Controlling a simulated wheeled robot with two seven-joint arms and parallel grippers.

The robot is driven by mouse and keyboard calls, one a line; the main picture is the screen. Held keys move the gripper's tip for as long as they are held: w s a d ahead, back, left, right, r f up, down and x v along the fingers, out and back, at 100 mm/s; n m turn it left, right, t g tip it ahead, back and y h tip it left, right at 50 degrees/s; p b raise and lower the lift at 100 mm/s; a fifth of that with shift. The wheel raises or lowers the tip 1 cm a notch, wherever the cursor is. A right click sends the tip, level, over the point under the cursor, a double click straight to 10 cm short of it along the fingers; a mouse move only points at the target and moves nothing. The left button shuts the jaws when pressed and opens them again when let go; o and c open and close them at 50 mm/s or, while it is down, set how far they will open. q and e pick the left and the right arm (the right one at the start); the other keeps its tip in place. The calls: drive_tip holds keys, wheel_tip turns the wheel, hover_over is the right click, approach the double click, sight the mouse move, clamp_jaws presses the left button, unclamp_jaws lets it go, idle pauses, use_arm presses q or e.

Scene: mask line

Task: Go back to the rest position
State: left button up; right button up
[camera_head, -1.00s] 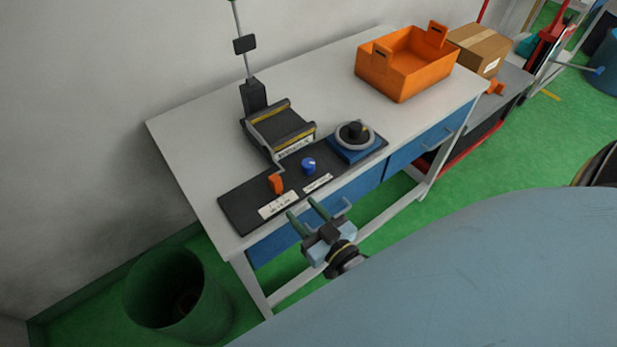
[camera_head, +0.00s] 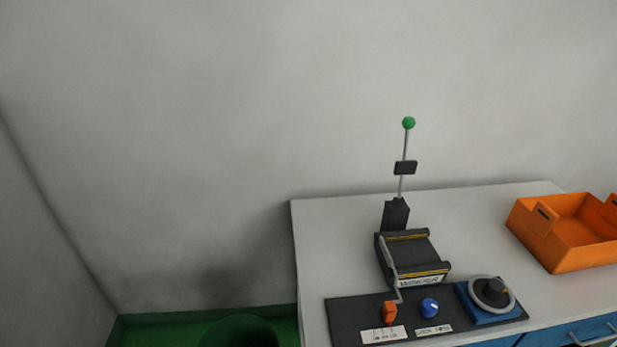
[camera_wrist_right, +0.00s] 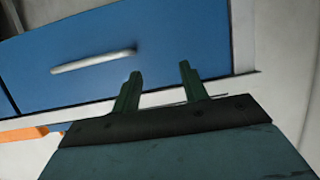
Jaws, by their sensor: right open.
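My right gripper (camera_wrist_right: 160,88) shows in the right wrist view with its two dark green fingers apart and nothing between them. It is in front of the blue drawer front (camera_wrist_right: 120,55) with a pale handle (camera_wrist_right: 93,61). I cannot tell how close the fingers are to the drawer. Neither gripper shows in the head view.
The white table (camera_head: 480,215) carries a black panel (camera_head: 350,317) with an orange lever handle (camera_head: 389,312), a blue knob (camera_head: 430,306) and a round dial (camera_head: 491,292). A roller device (camera_head: 412,255), a green-topped pole (camera_head: 408,123) and an orange crate (camera_head: 550,240) stand behind. A green bin (camera_head: 240,332) stands on the floor at left.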

drive_tip(key=s+f+g, duration=0.5)
drive_tip(key=s+f, duration=0.2)
drive_tip(key=f, duration=0.5)
drive_tip(key=s+d+f+g, duration=0.1)
drive_tip(key=s+f+g, duration=0.1)
drive_tip(key=s+f, duration=0.2)
drive_tip(key=s+d+f+g+h, duration=0.1)
drive_tip(key=s+d+f+g, duration=0.1)
drive_tip(key=s, duration=0.8)
drive_tip(key=s+d+f+g, duration=0.1)
drive_tip(key=s+f+g, duration=0.2)
drive_tip(key=s+f, duration=0.3)
drive_tip(key=shift+s+d+n+g+h, duration=0.4)
idle(0.9)
